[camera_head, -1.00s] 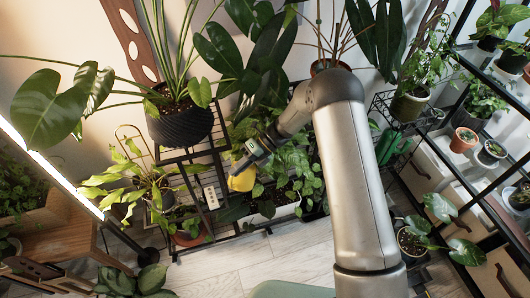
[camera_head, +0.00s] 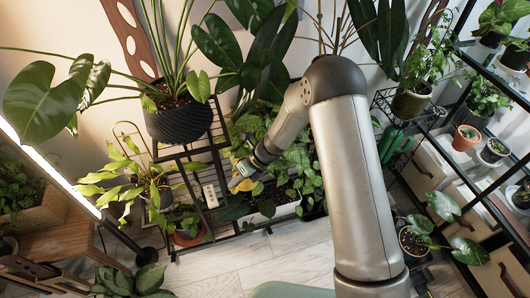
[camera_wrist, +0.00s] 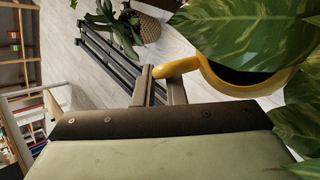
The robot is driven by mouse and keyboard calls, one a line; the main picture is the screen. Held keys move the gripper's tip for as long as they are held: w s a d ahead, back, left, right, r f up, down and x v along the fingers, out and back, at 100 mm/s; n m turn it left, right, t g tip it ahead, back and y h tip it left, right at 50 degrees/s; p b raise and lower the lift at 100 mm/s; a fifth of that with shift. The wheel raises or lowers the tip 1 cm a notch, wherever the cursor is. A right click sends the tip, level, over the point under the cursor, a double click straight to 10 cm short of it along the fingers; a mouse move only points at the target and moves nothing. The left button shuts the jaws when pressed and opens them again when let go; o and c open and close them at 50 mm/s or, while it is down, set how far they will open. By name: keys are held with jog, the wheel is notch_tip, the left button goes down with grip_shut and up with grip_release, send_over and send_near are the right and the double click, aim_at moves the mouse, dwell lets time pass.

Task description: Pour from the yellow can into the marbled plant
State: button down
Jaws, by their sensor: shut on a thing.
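My gripper (camera_wrist: 157,84) is shut on the handle of the yellow can (camera_wrist: 226,85), which juts between the fingers in the wrist view. The can's round rim and dark inside face that camera; I cannot tell how much liquid is in it. Marbled leaves (camera_wrist: 228,30) in green and pale yellow hang over the can and hide part of its rim. Their pot is not visible there. In the head view my gripper (camera_head: 243,174) is low beside the shelf, and only a small part of the can (camera_head: 246,185) shows. Leafy plants (camera_head: 290,165) are just right of it.
A black wire shelf (camera_head: 200,165) holds a large dark pot (camera_head: 180,120) left of my gripper. A white planter (camera_head: 285,207) sits low to the right. Large leaves hang above. The pale floor (camera_head: 230,265) in front is mostly clear.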

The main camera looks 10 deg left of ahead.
jog(key=shift+f+t, duration=0.3)
jog(key=shift+f, duration=0.15)
jog(key=shift+r, duration=0.15)
jog(key=s+r, duration=0.1)
jog(key=s, duration=0.1)
jog(key=s+a+r+p, duration=0.1)
jog(key=shift+s+a+r, duration=0.1)
jog(key=shift+s+r, duration=0.25)
jog(key=shift+r, duration=0.05)
dwell(0.6)
